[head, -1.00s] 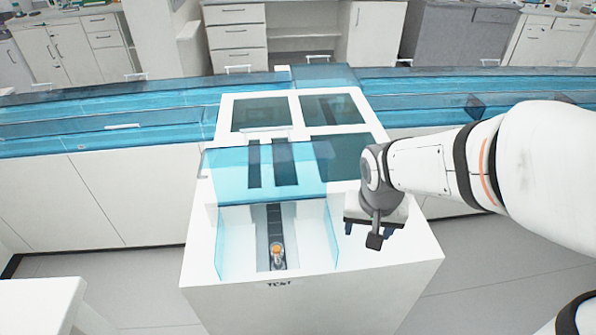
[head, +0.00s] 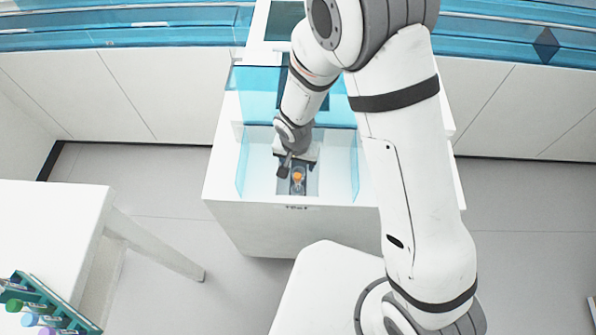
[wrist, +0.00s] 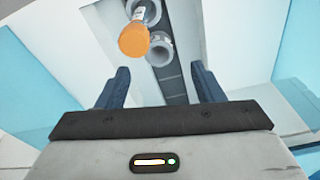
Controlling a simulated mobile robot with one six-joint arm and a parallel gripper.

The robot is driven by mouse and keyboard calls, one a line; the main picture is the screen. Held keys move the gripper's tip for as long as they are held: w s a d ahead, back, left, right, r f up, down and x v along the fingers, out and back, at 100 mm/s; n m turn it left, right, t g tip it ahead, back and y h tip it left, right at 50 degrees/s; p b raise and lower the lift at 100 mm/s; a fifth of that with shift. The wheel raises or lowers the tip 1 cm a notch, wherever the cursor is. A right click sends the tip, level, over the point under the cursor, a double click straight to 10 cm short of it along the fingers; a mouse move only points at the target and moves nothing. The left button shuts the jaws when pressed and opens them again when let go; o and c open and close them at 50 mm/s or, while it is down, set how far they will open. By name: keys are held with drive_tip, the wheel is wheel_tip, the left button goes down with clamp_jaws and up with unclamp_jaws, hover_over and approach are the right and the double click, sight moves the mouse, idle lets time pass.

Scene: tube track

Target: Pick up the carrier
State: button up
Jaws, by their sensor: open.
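The carrier (wrist: 160,50) is a small grey holder on the dark track, with an orange-capped tube (wrist: 134,40) in it. Nothing is held.
Clear blue side panels (head: 243,165) flank the bay, and the dark track (wrist: 174,82) runs along its floor. A white table (head: 50,225) stands at the left with a green rack (head: 52,305) of capped tubes. Grey floor lies open between.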

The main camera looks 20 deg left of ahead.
sight(298, 170)
drive_tip(key=f, duration=0.5)
drive_tip(key=shift+w+f, duration=0.3)
drive_tip(key=shift+f, duration=0.05)
drive_tip(key=shift+c, duration=0.2)
drive_tip(key=c, duration=0.8)
drive_tip(key=shift+s+r, duration=0.1)
drive_tip(key=shift+r, duration=0.1)
